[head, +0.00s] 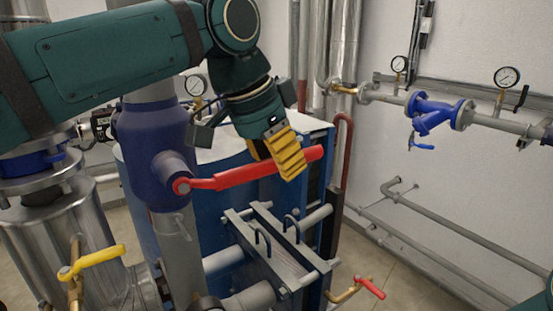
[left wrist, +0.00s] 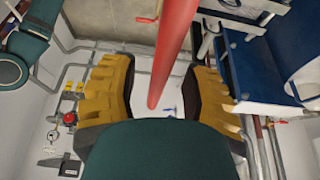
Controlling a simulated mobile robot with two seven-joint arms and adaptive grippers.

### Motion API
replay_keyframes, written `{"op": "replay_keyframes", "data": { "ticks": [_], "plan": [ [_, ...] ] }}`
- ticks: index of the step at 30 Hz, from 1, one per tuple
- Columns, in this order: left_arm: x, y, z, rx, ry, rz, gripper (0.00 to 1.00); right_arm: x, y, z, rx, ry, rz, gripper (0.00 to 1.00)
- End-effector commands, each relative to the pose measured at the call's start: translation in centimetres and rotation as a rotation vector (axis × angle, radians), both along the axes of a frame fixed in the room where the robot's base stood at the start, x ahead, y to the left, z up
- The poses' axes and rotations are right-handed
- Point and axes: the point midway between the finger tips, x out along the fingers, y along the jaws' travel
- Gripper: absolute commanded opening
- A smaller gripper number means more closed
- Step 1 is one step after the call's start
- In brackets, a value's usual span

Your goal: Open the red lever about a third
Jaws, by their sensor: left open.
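The long red lever (head: 235,177) is joined at its left end to the dark blue valve body (head: 152,150). It runs to the right and slightly up. My left gripper (head: 280,157) is at the lever's outer part, with a yellow finger in front of it hiding a piece. The lever's tip shows just right of the finger. In the left wrist view the red lever (left wrist: 172,50) runs between the two open yellow fingers (left wrist: 160,90), with gaps on both sides. My right gripper is not in view.
A yellow-handled valve (head: 92,262) is at the lower left, and a smaller red-handled valve (head: 369,287) at the lower right. A plate exchanger (head: 265,250) with grey pipes stands below the lever. Pipes with a blue strainer (head: 435,112) run along the right wall.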

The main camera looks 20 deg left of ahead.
Motion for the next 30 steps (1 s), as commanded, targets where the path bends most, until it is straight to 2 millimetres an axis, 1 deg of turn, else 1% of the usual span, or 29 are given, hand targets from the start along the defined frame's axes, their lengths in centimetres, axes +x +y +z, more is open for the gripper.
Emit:
{"op": "replay_keyframes", "data": {
  "ticks": [4,5,6,8,9,20,30],
  "plan": [
    [0.0,0.0,0.02,0.0,0.0,0.0,0.47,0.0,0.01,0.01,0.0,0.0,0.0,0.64],
    [0.0,0.0,0.02,0.0,0.0,0.0,0.5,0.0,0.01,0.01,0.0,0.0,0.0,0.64],
    [0.0,0.0,0.03,0.0,0.0,0.0,0.36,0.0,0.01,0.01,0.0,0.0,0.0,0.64],
    [-0.01,-0.01,0.03,0.0,0.0,0.0,0.15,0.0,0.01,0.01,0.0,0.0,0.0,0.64],
    [-0.01,-0.01,0.03,0.0,0.0,0.0,0.01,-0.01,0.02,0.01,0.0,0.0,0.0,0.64],
    [-0.02,-0.01,0.01,-0.002,-0.001,0.0,0.0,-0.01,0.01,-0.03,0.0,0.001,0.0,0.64],
    [-0.05,0.03,0.67,-0.03,-0.038,0.0,0.0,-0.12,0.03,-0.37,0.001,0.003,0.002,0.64]
  ]
}}
